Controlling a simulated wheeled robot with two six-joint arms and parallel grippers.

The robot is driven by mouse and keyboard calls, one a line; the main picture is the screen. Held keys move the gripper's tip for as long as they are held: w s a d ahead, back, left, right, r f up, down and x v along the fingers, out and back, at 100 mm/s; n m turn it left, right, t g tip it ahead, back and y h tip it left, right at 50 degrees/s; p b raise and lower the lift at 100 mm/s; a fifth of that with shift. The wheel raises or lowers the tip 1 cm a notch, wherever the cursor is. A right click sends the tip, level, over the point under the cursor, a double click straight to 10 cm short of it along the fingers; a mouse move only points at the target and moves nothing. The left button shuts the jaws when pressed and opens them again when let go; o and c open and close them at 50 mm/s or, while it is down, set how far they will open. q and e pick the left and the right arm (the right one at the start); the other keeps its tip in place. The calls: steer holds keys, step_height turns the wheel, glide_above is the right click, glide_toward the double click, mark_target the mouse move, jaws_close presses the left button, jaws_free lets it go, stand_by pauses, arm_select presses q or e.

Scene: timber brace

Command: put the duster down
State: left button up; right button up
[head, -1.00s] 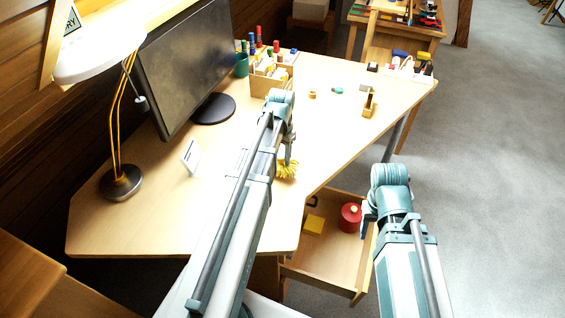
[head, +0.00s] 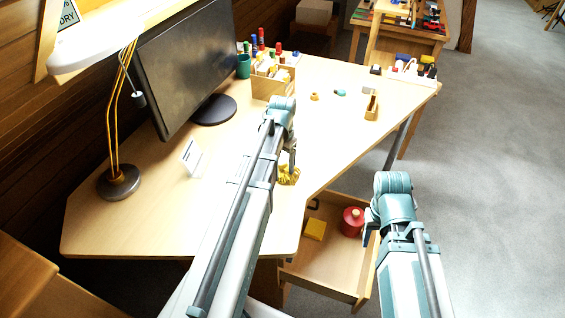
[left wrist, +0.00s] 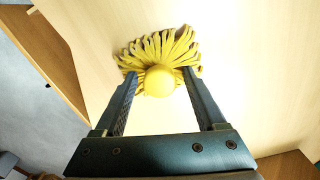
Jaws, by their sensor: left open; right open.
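The yellow duster (head: 288,174) lies on the desk (head: 225,225) near its front edge, beneath my left gripper (head: 290,168). In the left wrist view the duster (left wrist: 158,55) shows yellow strands spread on the desk top and a round yellow knob. My left gripper (left wrist: 158,88) is open, with one finger on each side of the knob; whether they touch it I cannot tell. My right gripper (head: 368,228) is open and empty beside the open drawer; its fingers are partly hidden by the arm.
The open drawer (head: 345,278) holds a red round container (head: 352,222) and a yellow block (head: 315,228). A lamp (head: 120,182), a monitor (head: 185,65), a small white card (head: 190,155) and a wooden organiser (head: 272,88) stand on the desk.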

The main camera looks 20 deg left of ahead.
mark_target(282, 161)
arm_select(q)
steer(key=shift+r, duration=0.1)
arm_select(e)
steer(key=shift+r, duration=0.1)
arm_select(q)
step_height(282, 161, up, 12)
steer(key=p, duration=1.2)
steer(key=s+d, duration=0.7)
steer(key=d, duration=0.4)
steer(key=s+d+m+y, duration=0.1)
steer(key=s+d, duration=0.7)
steer(key=d, duration=0.3)
steer(key=shift+s+r, duration=0.15)
steer(key=shift+r, duration=0.05)
arm_select(e)
step_height(282, 161, up, 12)
steer(key=shift+r, duration=0.15)
steer(key=shift+d, duration=0.1)
